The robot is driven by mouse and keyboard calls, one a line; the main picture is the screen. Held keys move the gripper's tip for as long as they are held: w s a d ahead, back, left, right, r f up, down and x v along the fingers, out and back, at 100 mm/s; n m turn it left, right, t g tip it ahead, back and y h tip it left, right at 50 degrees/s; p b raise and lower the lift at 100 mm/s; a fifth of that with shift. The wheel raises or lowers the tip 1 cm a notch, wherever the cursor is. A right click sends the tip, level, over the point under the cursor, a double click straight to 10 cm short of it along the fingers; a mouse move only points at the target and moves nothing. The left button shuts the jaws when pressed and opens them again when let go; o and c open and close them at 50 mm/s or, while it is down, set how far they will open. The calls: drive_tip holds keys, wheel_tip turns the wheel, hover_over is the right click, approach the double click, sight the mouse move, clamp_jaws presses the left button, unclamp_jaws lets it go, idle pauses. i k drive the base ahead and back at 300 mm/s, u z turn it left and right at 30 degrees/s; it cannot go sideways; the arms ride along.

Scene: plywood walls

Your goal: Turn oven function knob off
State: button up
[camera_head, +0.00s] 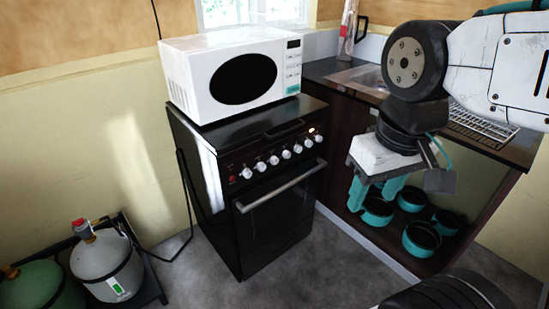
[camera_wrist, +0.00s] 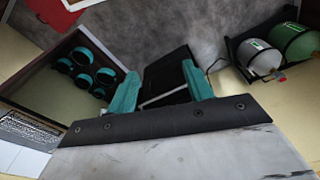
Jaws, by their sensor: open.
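The black oven (camera_head: 255,180) stands against the wall with a row of several white knobs (camera_head: 273,160) on its front panel, above a silver door handle (camera_head: 280,187). Which knob is the function knob, and how it is turned, is too small to tell. A small orange light shows at the panel's right end. My gripper (camera_head: 374,190) is open and empty, to the right of the oven and apart from it, with teal fingers pointing down. In the wrist view, my gripper (camera_wrist: 160,88) has its fingers spread, with the dark oven (camera_wrist: 168,72) seen between and beyond them.
A white microwave (camera_head: 235,72) sits on top of the oven. A counter (camera_head: 330,72) with an open shelf of several teal pots (camera_head: 421,238) is at the right. Gas cylinders (camera_head: 107,265) stand at lower left. Grey floor (camera_head: 290,270) before the oven is clear.

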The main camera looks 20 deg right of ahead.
sight(297, 148)
drive_tip(key=k, duration=1.15)
drive_tip(key=z, duration=0.9)
drive_tip(key=i, duration=1.55)
drive_tip(key=u, duration=0.95)
